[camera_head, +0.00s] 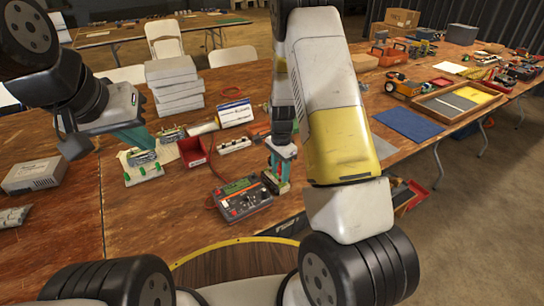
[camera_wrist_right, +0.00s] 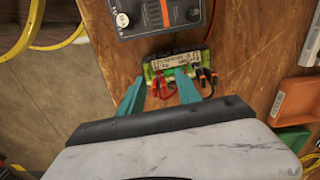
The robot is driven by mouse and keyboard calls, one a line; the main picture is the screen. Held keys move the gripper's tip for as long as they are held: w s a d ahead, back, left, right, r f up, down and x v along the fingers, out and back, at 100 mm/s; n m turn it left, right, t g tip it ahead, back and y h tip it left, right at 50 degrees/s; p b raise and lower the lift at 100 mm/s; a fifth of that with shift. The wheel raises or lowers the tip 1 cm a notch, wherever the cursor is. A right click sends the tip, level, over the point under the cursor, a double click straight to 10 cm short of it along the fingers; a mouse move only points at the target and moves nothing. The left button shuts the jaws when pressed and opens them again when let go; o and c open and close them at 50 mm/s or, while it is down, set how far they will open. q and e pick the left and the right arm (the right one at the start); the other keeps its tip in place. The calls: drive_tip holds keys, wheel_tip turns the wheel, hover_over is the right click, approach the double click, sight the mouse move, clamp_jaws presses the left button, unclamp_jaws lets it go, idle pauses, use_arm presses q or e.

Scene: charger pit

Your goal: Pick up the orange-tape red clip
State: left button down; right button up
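A red clip (camera_wrist_right: 157,87) with a red cable sits at the near side of a small yellow-green board (camera_wrist_right: 152,68) with a pale label. Black clips (camera_wrist_right: 205,78) sit at the board's right end. In the head view my right gripper (camera_head: 281,163) is low at the same board, and the clip is mostly hidden. My left gripper (camera_head: 135,138) is above similar boards (camera_head: 142,168) at left; its opening is unclear.
A grey charger box (camera_head: 243,199) lies beside the board, near the table's front edge; it also shows in the wrist view (camera_wrist_right: 160,16). A red bin (camera_head: 194,152), a white strip (camera_head: 234,145) and stacked white boxes (camera_head: 174,85) stand behind.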

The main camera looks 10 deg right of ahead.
clamp_jaws()
drive_tip(key=shift+r, duration=0.1)
drive_tip(key=shift+r, duration=0.5)
drive_tip(key=r, duration=0.1)
drive_tip(key=s+r, duration=0.1)
drive_tip(key=shift+a+r, duration=0.15)
drive_tip(key=shift+r, duration=0.15)
drive_tip(key=s+a+r, duration=0.1)
drive_tip(key=s+a, duration=0.1)
drive_tip(key=s, duration=1.2)
drive_tip(key=shift+s+a+r, duration=0.15)
drive_tip(key=shift+s+a, duration=0.1)
drive_tip(key=shift+s, duration=0.15)
